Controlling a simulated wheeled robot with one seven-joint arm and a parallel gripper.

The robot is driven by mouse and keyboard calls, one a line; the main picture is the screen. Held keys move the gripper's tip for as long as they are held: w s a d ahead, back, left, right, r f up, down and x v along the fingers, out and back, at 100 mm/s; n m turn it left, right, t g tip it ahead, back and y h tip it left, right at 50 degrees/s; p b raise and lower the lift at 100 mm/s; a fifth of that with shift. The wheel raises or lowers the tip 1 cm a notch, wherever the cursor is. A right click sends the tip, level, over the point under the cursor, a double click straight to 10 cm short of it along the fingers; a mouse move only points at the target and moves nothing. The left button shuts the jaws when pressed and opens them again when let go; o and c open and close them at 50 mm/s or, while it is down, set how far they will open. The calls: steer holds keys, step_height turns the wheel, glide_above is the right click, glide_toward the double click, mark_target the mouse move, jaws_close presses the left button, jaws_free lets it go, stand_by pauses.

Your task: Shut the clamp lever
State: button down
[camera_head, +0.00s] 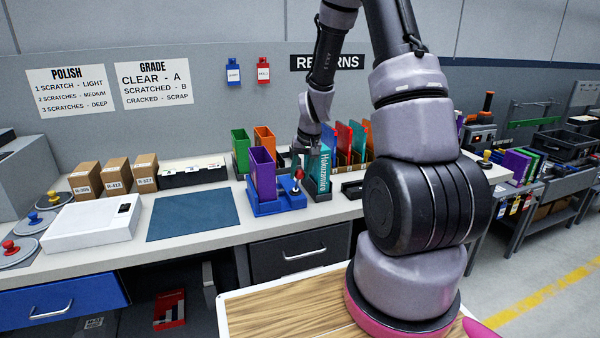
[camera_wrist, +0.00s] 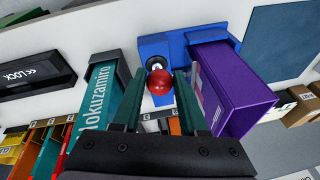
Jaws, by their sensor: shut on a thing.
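In the wrist view the red knob (camera_wrist: 160,82) sits between the two fingertips of my gripper (camera_wrist: 159,80), beside the purple case (camera_wrist: 232,90). My gripper is shut on the knob. In the head view my gripper (camera_head: 303,158) comes down from above onto the lever. The lever's shaft is mostly hidden, so its exact angle is hard to tell.
A teal "Hokuzamiro" case (camera_head: 323,174) stands close right of the lever. Green (camera_head: 241,152) and orange (camera_head: 264,140) cases stand behind. A blue mat (camera_head: 193,214) lies clear at left. A black lock device (camera_wrist: 35,75) shows in the wrist view.

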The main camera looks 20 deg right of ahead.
steer(key=shift+s+d+f, duration=0.15)
steer(key=shift+s+f, duration=0.1)
steer(key=shift+s, duration=0.05)
steer(key=shift+c, duration=2.3)
jaws_free()
steer(key=shift+r, duration=0.1)
steer(key=shift+w+r, duration=0.1)
steer(key=shift+r, duration=0.35)
steer(key=v, duration=1)
